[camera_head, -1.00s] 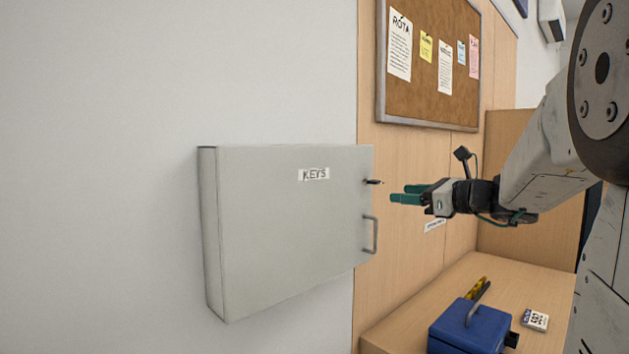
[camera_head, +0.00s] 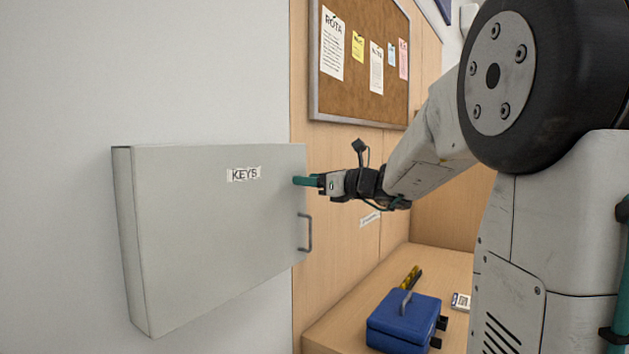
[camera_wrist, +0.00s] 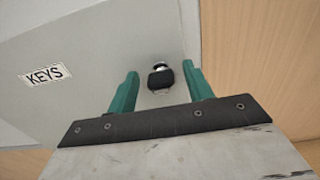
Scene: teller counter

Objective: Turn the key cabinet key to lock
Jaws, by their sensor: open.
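The grey key cabinet (camera_head: 215,235) hangs on the wall with its door shut and a "KEYS" label on it. It also fills the upper left of the wrist view (camera_wrist: 90,45). The key (camera_wrist: 161,78) shows a dark head in a round silver lock (camera_wrist: 160,65) near the door's right edge. My gripper (camera_head: 300,181) is at the cabinet's right edge in the head view. In the wrist view my gripper (camera_wrist: 160,86) is open, with one green finger on each side of the key head and gaps between. The fingers hide the key in the head view.
A bar handle (camera_head: 308,232) sticks out below the lock on the door. A blue cash box (camera_head: 402,322) stands on the wooden counter (camera_head: 335,325) at lower right. A cork noticeboard (camera_head: 360,98) hangs above.

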